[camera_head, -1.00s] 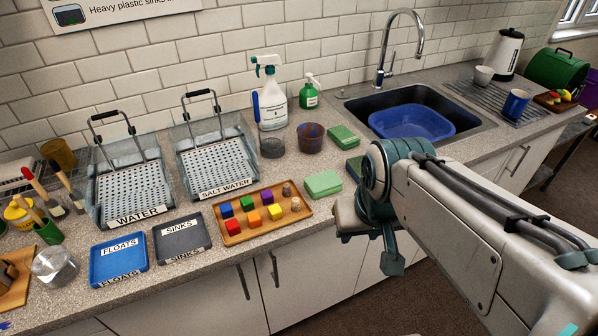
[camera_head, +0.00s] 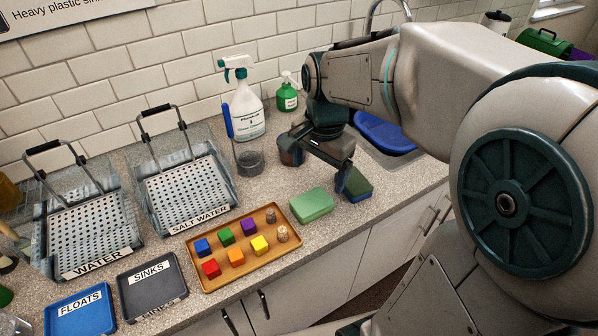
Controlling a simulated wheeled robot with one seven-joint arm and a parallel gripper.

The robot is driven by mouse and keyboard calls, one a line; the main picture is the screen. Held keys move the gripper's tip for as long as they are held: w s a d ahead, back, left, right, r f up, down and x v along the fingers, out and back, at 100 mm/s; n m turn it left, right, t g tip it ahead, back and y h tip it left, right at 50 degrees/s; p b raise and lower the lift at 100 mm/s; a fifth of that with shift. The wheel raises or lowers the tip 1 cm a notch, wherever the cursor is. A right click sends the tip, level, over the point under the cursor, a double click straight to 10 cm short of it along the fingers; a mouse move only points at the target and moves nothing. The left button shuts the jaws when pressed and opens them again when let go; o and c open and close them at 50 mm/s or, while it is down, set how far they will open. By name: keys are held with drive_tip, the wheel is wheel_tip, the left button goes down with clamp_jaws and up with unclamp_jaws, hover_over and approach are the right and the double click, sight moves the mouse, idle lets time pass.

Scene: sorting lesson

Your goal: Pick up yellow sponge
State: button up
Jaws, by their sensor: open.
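No plainly yellow sponge shows. A light green sponge (camera_head: 311,205) lies flat on the counter, right of the wooden tray. A darker sponge (camera_head: 358,188), green on top with a blue lower layer, lies just right of it, its upper part partly covered by my gripper. My gripper (camera_head: 338,172) is open and hangs over the counter behind these two sponges. One finger shows close to the darker sponge's left end; whether they touch I cannot tell. The other finger is not clearly visible.
A wooden tray (camera_head: 204,282) holds coloured cubes and small cylinders. A dark cup (camera_head: 290,150), a clear beaker (camera_head: 250,163), a spray bottle (camera_head: 244,112) and a green pump bottle (camera_head: 287,98) stand behind. The blue basin (camera_head: 385,135) in the sink is partly hidden by my arm.

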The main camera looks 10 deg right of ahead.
drive_tip(key=w+f+m, duration=0.1)
drive_tip(key=w+m, duration=0.3)
hover_over(312, 201)
drive_tip(key=shift+g, duration=0.4)
drive_tip(key=f, duration=0.9)
drive_tip(key=shift+s+a, duration=0.2)
drive_tip(key=shift+w+d+f+p, duration=0.15)
drive_tip(key=shift+f+p, duration=0.2)
drive_tip(key=shift+f, duration=2.25)
drive_tip(key=c, duration=1.1)
drive_tip(key=shift+c, duration=0.2)
drive_tip(key=shift+r, duration=0.4)
wheel_tip(312, 201, up, 4)
drive_tip(key=shift+w+d+f+b, duration=0.1)
drive_tip(key=shift+d+f+b, duration=0.1)
drive_tip(key=shift+b, duration=0.1)
drive_tip(key=d+r+b, duration=0.1)
drive_tip(key=d+r, duration=0.5)
drive_tip(key=d, duration=0.5)
drive_tip(key=shift+w+d+r, duration=0.15)
drive_tip(key=shift+w+r, duration=0.2)
drive_tip(key=shift+w, duration=0.1)
